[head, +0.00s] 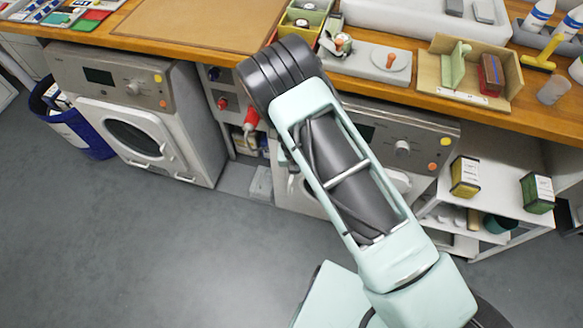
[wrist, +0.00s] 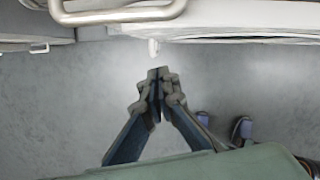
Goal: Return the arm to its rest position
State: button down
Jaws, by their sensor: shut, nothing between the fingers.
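My arm crosses the middle of the head view, from the lower right up to a dark joint in front of the wooden counter. My gripper is hidden in that view. In the wrist view my gripper (wrist: 157,75) has its fingertips together and holds nothing. Grey floor lies behind the fingers, and a pale edge with a metal handle (wrist: 118,12) shows at the top.
The wooden counter (head: 200,45) carries trays, a wooden box (head: 430,75) and bottles (head: 538,15). Two washing machines (head: 130,127) stand below it. A white shelf (head: 490,190) with tins is at right, a blue bin (head: 95,135) at left. The floor at lower left is clear.

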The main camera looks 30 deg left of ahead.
jog(key=a+p+v, duration=0.1)
jog(key=v, duration=0.8)
jog(key=shift+s+d+r, duration=0.15)
jog(key=shift+d+r, duration=0.05)
jog(key=shift+r, duration=0.1)
